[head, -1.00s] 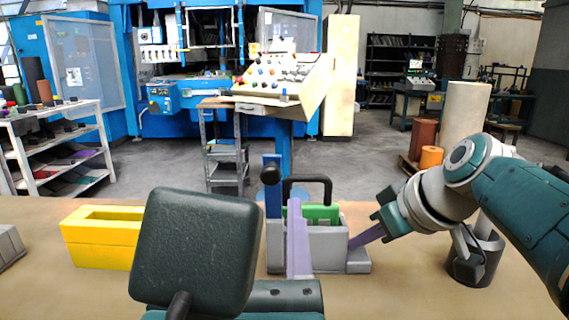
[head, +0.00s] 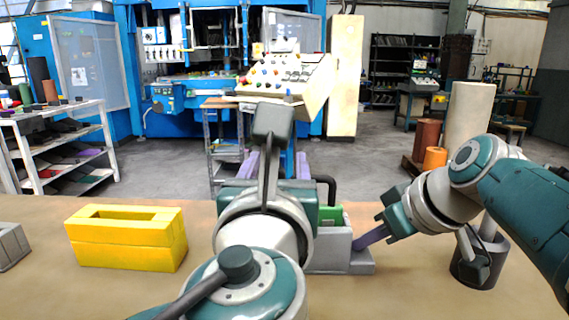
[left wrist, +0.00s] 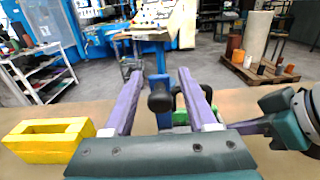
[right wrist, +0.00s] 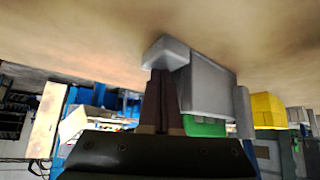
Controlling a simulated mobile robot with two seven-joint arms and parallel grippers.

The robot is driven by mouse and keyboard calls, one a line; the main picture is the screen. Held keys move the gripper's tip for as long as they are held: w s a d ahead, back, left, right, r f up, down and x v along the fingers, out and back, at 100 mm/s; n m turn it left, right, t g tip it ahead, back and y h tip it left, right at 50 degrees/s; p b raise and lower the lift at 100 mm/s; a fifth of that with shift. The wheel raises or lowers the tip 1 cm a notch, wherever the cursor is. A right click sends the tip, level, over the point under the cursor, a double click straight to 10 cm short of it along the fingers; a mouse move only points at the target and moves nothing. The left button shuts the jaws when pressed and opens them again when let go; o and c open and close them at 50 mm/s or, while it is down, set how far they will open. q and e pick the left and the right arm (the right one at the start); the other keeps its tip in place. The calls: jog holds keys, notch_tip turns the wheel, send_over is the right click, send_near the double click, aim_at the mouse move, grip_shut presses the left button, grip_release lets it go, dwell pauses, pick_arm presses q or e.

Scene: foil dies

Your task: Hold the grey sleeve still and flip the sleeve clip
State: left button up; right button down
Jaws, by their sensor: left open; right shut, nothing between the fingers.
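The grey sleeve (head: 332,248) stands on the bench with a green insert (head: 332,215) and a black handle (head: 328,186). My left arm hides its left part in the head view. The sleeve clip, a blue upright lever (left wrist: 161,84) with a black knob (left wrist: 160,103), shows in the left wrist view. My left gripper (left wrist: 158,82) is open, its purple fingers on either side of the lever in that view; contact cannot be told. My right gripper (head: 357,242) is shut with empty fingers, tips at the sleeve's low grey step (right wrist: 166,52).
A yellow hollow block (head: 125,252) lies left of the sleeve. A grey block (head: 12,245) is at the far left edge. A dark grey cup (head: 480,262) stands at the right, under my right arm.

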pick_arm(q)
grip_shut()
dwell(0.3)
dwell(1.1)
